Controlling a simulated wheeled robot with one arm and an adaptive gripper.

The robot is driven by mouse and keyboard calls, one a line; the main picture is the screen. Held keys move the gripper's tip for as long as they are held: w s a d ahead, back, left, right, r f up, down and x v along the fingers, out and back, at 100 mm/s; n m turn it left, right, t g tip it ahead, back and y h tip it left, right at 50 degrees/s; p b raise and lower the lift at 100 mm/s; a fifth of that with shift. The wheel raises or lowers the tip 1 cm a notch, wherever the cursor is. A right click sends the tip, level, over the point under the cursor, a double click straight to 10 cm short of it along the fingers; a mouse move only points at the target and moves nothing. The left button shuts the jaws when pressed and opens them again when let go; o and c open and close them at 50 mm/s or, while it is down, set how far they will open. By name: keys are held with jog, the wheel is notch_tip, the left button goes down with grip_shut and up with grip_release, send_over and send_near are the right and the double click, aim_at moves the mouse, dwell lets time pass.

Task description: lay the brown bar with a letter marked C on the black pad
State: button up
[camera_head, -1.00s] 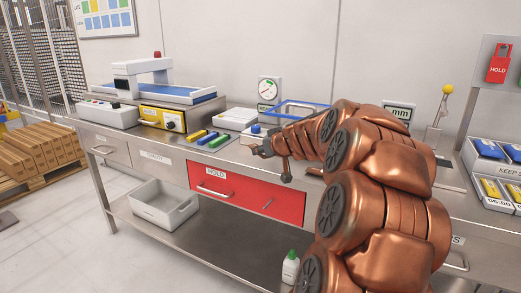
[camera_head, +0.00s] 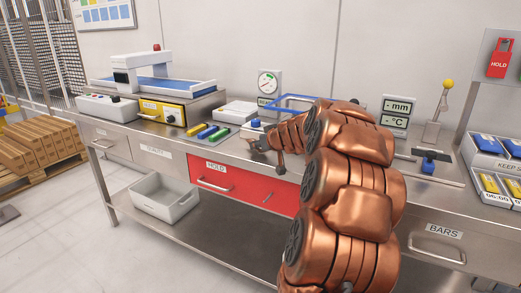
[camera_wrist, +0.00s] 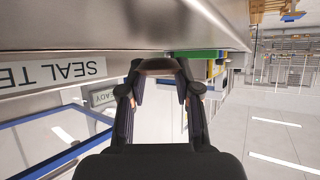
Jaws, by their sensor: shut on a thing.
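My gripper (camera_head: 262,145) is above the bench front, near the red HOLD drawer, with my copper arm reaching in from the right. In the wrist view my gripper (camera_wrist: 159,78) is closed on a small brown piece (camera_wrist: 158,65) between its fingertips, which looks like the brown bar seen end-on. No letter on it can be read. I cannot pick out the black pad with certainty; my arm covers part of the bench.
A blue frame (camera_head: 300,102) and dial gauge (camera_head: 269,83) stand behind. Bars in trays (camera_head: 488,183) stand far right.

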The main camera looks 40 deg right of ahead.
jog(key=shift+f, duration=0.45)
jog(key=shift+f+b, duration=0.3)
jog(key=shift+b, duration=0.15)
jog(key=o, duration=1.1)
jog(key=shift+r, duration=0.1)
jog(key=shift+c, duration=0.2)
jog(key=shift+p, duration=0.6)
jog(key=shift+v, duration=3.9)
jog(key=shift+s+d, duration=0.1)
jog(key=shift+d, duration=0.05)
